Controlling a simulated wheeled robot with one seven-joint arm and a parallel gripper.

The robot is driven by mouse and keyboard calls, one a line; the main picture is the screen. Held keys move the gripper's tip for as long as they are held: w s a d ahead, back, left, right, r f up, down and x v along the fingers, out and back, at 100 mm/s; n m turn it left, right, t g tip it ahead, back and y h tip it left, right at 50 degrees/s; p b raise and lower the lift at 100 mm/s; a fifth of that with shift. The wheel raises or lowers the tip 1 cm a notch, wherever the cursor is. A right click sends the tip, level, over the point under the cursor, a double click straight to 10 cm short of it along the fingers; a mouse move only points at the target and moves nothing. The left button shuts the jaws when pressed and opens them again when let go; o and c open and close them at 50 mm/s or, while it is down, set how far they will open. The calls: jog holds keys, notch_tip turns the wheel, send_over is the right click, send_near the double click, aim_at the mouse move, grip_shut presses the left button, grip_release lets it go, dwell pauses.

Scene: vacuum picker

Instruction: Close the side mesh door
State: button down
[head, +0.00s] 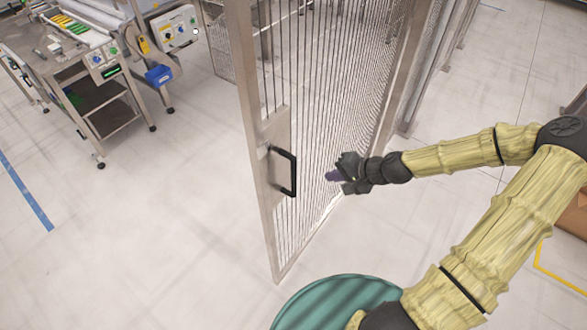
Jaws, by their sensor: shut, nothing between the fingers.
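The side mesh door (335,120) stands open as a tall metal frame with vertical wire mesh, its near edge toward me. A black handle (292,172) sits on a plate near the door's left edge. My gripper (335,176) is shut and empty, to the right of the handle and apart from it in the picture. Its fingers point left toward the door, near the mesh. I cannot tell whether they touch the mesh.
A workstation cart (100,95) with control boxes and a blue bin (158,75) stands at the upper left. Metal fence posts (430,70) rise behind the door. The floor left of the door is clear. A brown box (575,215) shows at the right edge.

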jog(key=shift+w+d+r, duration=0.1)
jog(key=shift+w+d, duration=0.05)
jog(key=shift+w, duration=0.15)
jog(key=w+a+r+p+x, duration=0.1)
jog(key=p+x, duration=0.4)
jog(key=x, duration=0.7)
jog(key=shift+w+a+r+p, duration=0.25)
jog(key=shift+a+p, duration=0.15)
jog(key=shift+a, duration=0.1)
